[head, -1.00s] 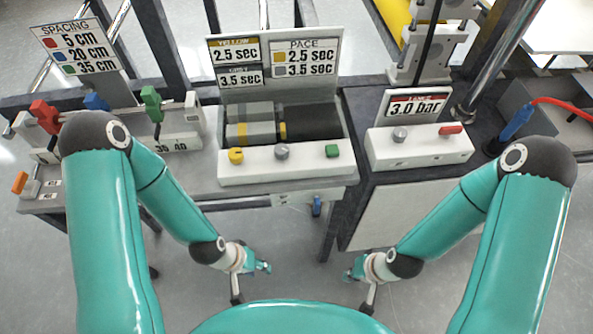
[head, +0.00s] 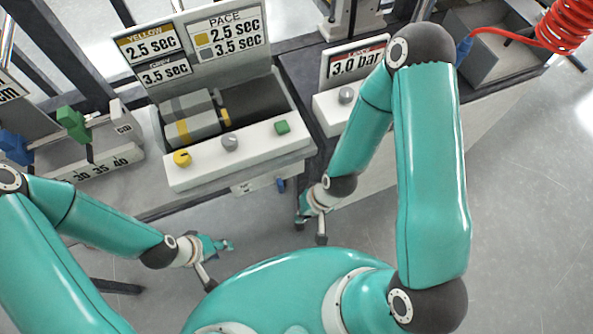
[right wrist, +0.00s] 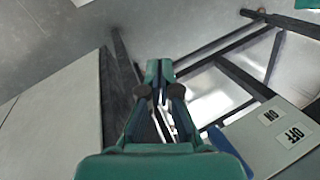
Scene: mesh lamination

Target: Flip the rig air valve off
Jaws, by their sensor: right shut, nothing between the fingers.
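The rig air valve shows as a small blue handle (head: 281,185) on a white plate under the front edge of the console. In the right wrist view, a blue part (right wrist: 256,150) lies beside a pale plate with ON and OFF labels (right wrist: 282,126), partly hidden by my gripper body. I cannot tell which label the handle points to. My right gripper (right wrist: 158,72) is shut and empty, left of the labelled plate in that view. In the head view my right gripper (head: 301,218) is just below and right of the valve, apart from it. My left gripper (head: 228,245) hangs lower left; its fingers are too small to read.
The console (head: 240,160) above the valve carries yellow, grey and green knobs. A second panel with a 3.0 bar sign (head: 354,64) is partly behind my right arm. Dark frame legs (right wrist: 122,70) stand near my right gripper. Open floor (head: 520,230) lies at the right.

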